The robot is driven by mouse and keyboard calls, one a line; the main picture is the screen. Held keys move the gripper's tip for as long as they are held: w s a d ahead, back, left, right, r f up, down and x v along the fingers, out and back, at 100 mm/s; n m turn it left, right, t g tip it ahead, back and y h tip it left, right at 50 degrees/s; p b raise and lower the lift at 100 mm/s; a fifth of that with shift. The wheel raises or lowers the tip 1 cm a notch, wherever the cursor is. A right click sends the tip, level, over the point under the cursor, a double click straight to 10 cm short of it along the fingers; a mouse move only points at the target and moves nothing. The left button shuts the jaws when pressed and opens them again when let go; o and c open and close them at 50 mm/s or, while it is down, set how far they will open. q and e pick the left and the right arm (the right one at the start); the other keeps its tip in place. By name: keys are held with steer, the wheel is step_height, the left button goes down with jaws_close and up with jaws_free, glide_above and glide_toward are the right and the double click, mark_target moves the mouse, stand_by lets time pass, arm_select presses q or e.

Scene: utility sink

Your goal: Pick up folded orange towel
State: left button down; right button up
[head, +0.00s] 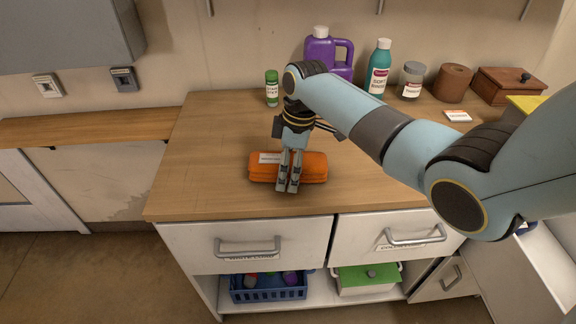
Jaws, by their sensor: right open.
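The folded orange towel (314,167) lies on the wooden countertop (205,180) near its front edge, with a small white label on its upper left. My right gripper (288,186) points down over the towel, its fingers in front of the towel's middle and hiding part of it. The fingers are open with a narrow gap; I cannot tell whether they touch the towel. My left gripper is not in view.
At the back stand a small green bottle (272,88), a purple jug (320,48), a teal bottle (379,66), a jar (411,80), a brown roll (453,83) and a wooden box (508,86). The counter left of the towel is clear.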

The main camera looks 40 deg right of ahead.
steer(key=c, duration=1.3)
steer(key=shift+r, duration=0.15)
